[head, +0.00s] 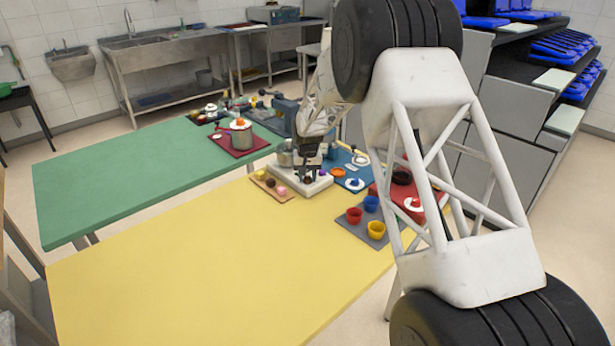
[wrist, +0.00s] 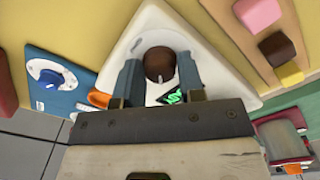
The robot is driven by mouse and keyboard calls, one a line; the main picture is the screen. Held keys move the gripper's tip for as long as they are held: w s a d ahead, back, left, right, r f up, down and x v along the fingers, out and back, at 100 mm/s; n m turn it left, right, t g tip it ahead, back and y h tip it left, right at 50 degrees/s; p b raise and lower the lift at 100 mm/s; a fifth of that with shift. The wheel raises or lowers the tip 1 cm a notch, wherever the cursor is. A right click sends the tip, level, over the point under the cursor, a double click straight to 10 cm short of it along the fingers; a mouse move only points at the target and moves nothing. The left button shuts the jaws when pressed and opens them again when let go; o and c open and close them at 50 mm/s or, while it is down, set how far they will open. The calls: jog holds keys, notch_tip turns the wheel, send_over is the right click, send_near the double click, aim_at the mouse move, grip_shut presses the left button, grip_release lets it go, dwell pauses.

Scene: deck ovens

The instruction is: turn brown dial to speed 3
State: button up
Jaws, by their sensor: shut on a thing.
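The brown dial (wrist: 159,63) sits on a white panel (wrist: 132,45) with rounded corners in the wrist view. A pale pointer mark on the dial faces the bottom of the picture. A dark patch with a green glowing sign (wrist: 174,97) lies just below right of the dial; I cannot read the sign surely. My gripper (wrist: 159,68) has one finger on each side of the dial and is shut on it. In the head view, my gripper (head: 308,168) reaches down over the white device (head: 306,188), and the dial is hidden there.
A blue board (wrist: 68,98) with a blue-and-white knob lies left of the panel. A wooden board (wrist: 222,12) with pink, brown and yellow pieces lies right. Red, blue and yellow cups stand on a grey mat (head: 352,227). The yellow table's (head: 200,275) front is clear.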

aim_at(308, 177)
jog(key=shift+m, duration=1.2)
jog(key=o, duration=0.9)
jog(key=shift+r, duration=0.1)
jog(key=shift+r, duration=3.75)
jog(key=shift+r, duration=0.1)
